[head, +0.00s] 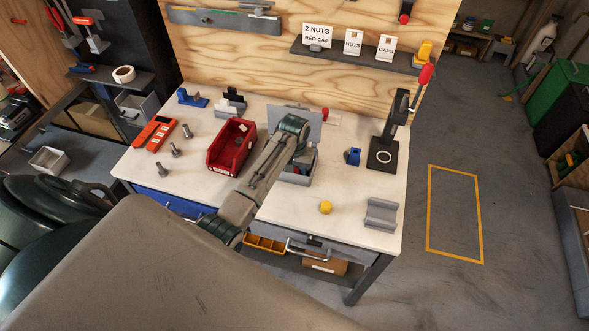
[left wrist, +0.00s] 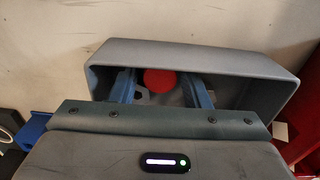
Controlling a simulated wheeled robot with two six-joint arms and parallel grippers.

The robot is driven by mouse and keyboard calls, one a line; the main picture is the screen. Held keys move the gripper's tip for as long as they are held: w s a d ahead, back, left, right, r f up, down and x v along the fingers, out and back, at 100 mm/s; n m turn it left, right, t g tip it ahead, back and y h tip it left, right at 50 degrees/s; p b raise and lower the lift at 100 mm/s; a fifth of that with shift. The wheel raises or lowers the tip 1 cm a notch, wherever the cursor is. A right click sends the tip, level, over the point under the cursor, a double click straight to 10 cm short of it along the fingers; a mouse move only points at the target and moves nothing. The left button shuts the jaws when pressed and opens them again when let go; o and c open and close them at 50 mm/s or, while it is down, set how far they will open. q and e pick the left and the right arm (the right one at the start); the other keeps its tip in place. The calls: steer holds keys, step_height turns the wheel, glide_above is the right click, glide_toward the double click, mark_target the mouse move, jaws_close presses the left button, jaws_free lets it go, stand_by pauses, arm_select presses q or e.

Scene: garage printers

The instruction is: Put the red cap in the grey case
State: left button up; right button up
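The grey case (head: 303,178) stands open on the workbench, its raised lid (head: 290,116) at the back. In the left wrist view the case (left wrist: 225,58) surrounds my fingertips. The round red cap (left wrist: 160,82) is inside it, between the two blue fingers. My left gripper (left wrist: 162,90) is open, with a small gap on each side of the cap. In the head view my left arm hides the gripper and much of the case's inside. A small dark shape, perhaps a nut, lies beside the cap. My right gripper is not in view.
A red bin (head: 220,160) stands left of the case. A yellow cap (head: 326,207), a blue part (head: 353,157), a grey holder (head: 381,213) and a black press (head: 383,152) are to the right. Several bolts (head: 175,149) stand left. The front right bench top is mostly clear.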

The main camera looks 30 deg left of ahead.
arm_select(q)
steer(key=shift+o, duration=0.2)
steer(key=shift+r, duration=0.1)
steer(key=shift+r, duration=0.25)
step_height(320, 180, up, 8)
steer(key=b, duration=0.3)
steer(key=shift+b, duration=0.3)
step_height(320, 180, up, 4)
steer(key=shift+f+p, duration=0.15)
steer(key=shift+p, duration=0.65)
